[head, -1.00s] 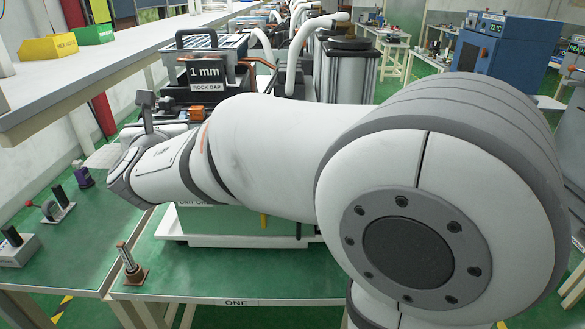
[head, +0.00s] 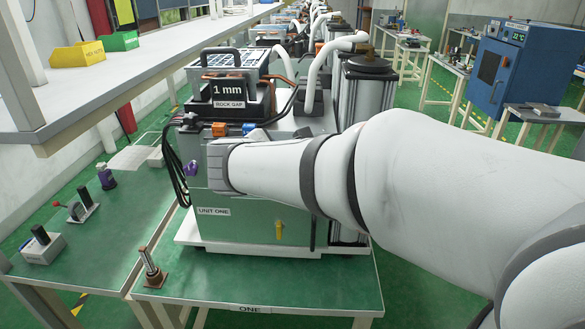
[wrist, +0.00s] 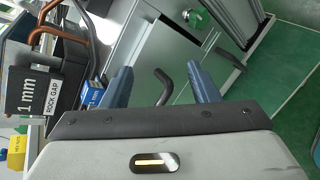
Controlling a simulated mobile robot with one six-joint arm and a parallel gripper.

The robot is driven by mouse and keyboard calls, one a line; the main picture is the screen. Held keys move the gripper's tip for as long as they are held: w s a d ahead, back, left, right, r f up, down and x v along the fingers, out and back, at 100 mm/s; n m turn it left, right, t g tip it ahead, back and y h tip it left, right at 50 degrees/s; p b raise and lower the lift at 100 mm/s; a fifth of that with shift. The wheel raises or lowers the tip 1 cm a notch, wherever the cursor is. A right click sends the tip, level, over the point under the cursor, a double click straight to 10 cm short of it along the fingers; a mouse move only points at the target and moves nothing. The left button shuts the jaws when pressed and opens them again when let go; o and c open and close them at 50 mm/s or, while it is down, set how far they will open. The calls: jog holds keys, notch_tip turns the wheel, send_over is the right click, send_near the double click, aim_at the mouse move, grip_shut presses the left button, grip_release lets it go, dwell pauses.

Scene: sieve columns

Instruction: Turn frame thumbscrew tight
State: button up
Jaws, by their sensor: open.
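My gripper (wrist: 158,68) is open in the wrist view, its two blue fingers apart. A dark bent rod (wrist: 160,86) shows between the fingers; I cannot tell its distance from them. In the head view my wrist covers part of the machine's front and the fingers cannot be made out clearly. The machine (head: 255,218), labelled UNIT ONE, stands on the green table. A small purple knob (head: 190,168) is at its left side, just left of my wrist. I cannot tell for sure which part is the frame thumbscrew.
A black block marked 1 mm (head: 228,90) sits on the machine and also shows in the wrist view (wrist: 28,88). A small post (head: 150,268) stands at the table's front left. A shelf (head: 120,80) overhangs the left. The front table strip is mostly clear.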

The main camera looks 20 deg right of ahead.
jog(key=s+d+f+m+g+p, duration=0.2)
jog(key=s+d+m+g, duration=0.1)
jog(key=s+m, duration=0.3)
jog(key=shift+s+d+f+m+y, duration=0.15)
jog(key=shift+s+d+m+y, duration=0.15)
jog(key=shift+s+d+y, duration=0.15)
